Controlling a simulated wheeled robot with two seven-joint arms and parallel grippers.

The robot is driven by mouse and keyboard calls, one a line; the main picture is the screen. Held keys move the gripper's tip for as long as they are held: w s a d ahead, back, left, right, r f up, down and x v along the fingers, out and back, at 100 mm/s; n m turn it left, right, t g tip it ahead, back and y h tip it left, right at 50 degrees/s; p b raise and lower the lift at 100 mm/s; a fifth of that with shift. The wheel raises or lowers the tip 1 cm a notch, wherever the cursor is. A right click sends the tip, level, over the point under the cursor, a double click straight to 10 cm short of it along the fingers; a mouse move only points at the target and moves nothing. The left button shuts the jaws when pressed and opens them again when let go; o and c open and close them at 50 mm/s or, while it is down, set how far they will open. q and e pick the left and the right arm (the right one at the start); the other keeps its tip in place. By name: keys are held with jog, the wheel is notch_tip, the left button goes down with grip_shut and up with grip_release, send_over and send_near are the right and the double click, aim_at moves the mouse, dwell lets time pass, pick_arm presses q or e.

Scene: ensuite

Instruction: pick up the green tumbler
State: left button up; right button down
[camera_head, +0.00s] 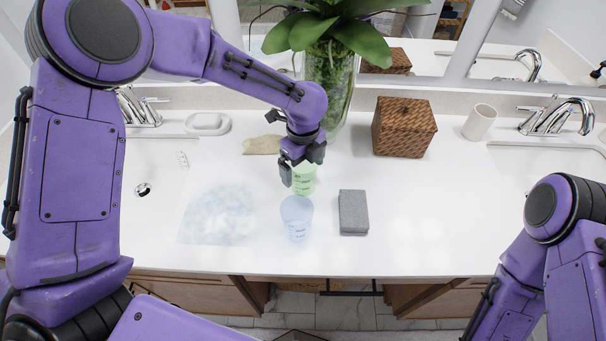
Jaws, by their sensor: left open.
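The green tumbler (304,183) is a translucent pale green cup standing on the white vanity counter. Its upper part is partly hidden by my left gripper (299,168), which is over it from above and behind. The left gripper is open, with one dark finger at the cup's left side. I cannot tell whether the fingers touch the cup. A translucent blue tumbler (296,219) stands just in front of the green one. My right arm shows at the lower right, but its gripper is out of view.
A grey block (353,212) lies right of the tumblers. A wicker box (403,127), a white cup (479,122) and a glass plant vase (330,85) stand behind. A beige item (262,145) and soap dish (208,123) are left. Sinks flank the counter; its front right is clear.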

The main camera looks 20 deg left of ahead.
pick_arm(q)
jog(key=shift+w+f, duration=0.25)
jog(key=shift+f, duration=0.65)
jog(key=shift+s+r, duration=0.2)
jog(key=shift+s, duration=0.15)
jog(key=shift+d, duration=0.1)
jog(key=c, duration=1.1)
jog(key=shift+o, duration=0.2)
